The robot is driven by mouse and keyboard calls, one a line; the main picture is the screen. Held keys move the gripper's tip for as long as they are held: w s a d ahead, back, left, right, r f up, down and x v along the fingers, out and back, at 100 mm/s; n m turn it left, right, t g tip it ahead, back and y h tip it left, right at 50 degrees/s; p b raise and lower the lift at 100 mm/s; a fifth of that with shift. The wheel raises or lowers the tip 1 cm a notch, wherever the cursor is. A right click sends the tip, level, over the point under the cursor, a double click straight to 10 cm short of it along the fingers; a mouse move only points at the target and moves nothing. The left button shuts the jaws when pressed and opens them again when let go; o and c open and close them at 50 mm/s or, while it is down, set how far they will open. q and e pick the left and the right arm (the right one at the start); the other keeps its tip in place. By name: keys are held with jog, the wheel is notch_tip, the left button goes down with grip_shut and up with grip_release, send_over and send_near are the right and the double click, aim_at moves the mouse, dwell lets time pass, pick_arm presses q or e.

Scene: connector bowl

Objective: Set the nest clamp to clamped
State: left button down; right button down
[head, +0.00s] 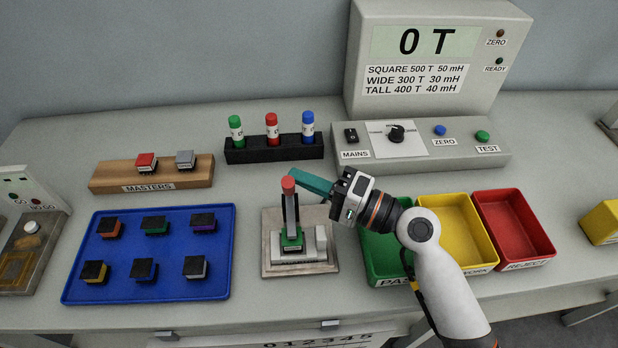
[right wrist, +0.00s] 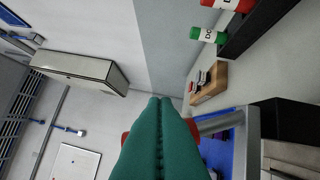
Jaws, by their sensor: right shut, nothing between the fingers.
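The nest clamp (head: 273,254) sits on the bench right of the blue tray, as a grey plate with a block. Its lever (head: 290,209) stands about upright and ends in a red knob (head: 288,185). A green-and-dark part sits in the nest at the lever's foot. My right gripper (head: 294,174) is shut and empty, its teal fingers reaching leftward just behind the knob; I cannot tell whether they touch. In the right wrist view the fingers (right wrist: 160,105) partly hide the red knob (right wrist: 125,138) and the grey lever (right wrist: 214,123). My left gripper is not in view.
The blue tray (head: 75,262) holds several parts. Right of the clamp stand the green bin (head: 375,262), yellow bin (head: 440,210) and red bin (head: 510,215), with my right arm over them. Behind are a tube rack (head: 275,154), masters block (head: 110,177) and tester panel (head: 460,150).

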jog(key=shift+d, duration=0.1)
jog(key=b+v, duration=0.4)
jog(key=v, duration=0.8)
